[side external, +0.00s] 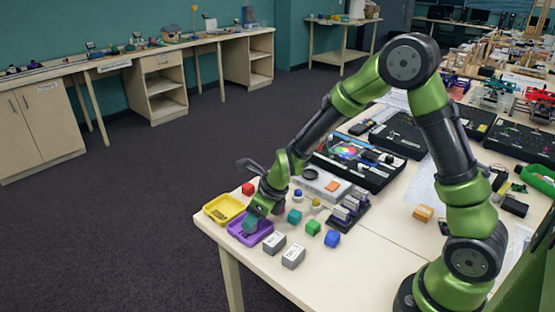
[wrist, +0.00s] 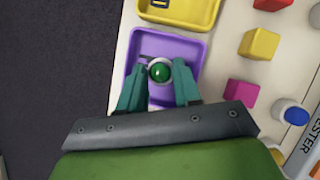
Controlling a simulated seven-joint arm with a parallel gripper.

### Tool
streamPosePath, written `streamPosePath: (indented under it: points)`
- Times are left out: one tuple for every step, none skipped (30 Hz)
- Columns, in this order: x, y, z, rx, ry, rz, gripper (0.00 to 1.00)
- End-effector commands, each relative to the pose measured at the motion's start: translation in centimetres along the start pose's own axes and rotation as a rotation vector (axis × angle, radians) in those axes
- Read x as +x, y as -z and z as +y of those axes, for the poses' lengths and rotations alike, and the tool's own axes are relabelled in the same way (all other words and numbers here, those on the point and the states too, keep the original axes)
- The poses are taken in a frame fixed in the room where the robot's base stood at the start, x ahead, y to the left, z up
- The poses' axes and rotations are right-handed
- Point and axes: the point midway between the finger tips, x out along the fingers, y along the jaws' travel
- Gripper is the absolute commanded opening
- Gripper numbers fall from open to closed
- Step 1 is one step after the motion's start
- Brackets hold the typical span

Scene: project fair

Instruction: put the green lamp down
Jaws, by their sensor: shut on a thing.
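The green lamp (wrist: 160,72) is a round green dome in a pale ring. In the wrist view it is between the two teal fingers of my gripper (wrist: 160,76), which is shut on it. Lamp and fingertips are over the purple tray (wrist: 190,47), within its outline; I cannot tell whether the lamp touches the tray floor. In the side view my gripper (side external: 250,221) points down into the purple tray (side external: 266,234) near the table's corner, and the lamp is hidden there.
A yellow tray (side external: 222,208) sits beside the purple one. Red (side external: 248,189), teal (side external: 294,216), green (side external: 313,227) and blue (side external: 332,239) blocks and grey boxes (side external: 293,256) stand nearby. The table edge is close to the trays.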

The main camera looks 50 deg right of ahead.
Motion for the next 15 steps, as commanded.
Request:
streamPosePath:
  points:
    - [0.05,0.02,0.01,0.000,0.000,0.000,0.00]
    - [0.04,0.00,0.03,-0.001,0.000,-0.001,0.00]
    - [0.02,-0.01,0.03,-0.001,0.000,-0.001,0.00]
    - [0.01,-0.01,0.03,-0.001,0.000,-0.001,0.00]
    - [0.01,-0.01,0.03,-0.001,0.000,-0.001,0.00]
    - [0.01,-0.01,0.02,-0.001,0.000,-0.001,0.00]
    - [0.03,0.00,0.03,-0.001,0.000,0.000,0.00]
    - [0.08,0.04,0.02,-0.001,0.000,0.000,0.00]
    - [0.19,0.10,0.03,-0.001,-0.001,0.000,0.00]
    - [0.28,0.14,0.04,-0.002,-0.001,0.000,0.00]
    - [0.31,0.14,0.04,-0.003,-0.001,0.000,0.35]
    - [0.27,0.11,0.05,-0.003,0.000,-0.001,0.41]
    - [0.27,0.11,0.04,-0.003,0.000,-0.001,0.45]
    - [0.27,0.11,0.04,-0.003,0.000,-0.001,0.50]
    - [0.27,0.11,0.04,-0.003,0.000,-0.001,0.56]
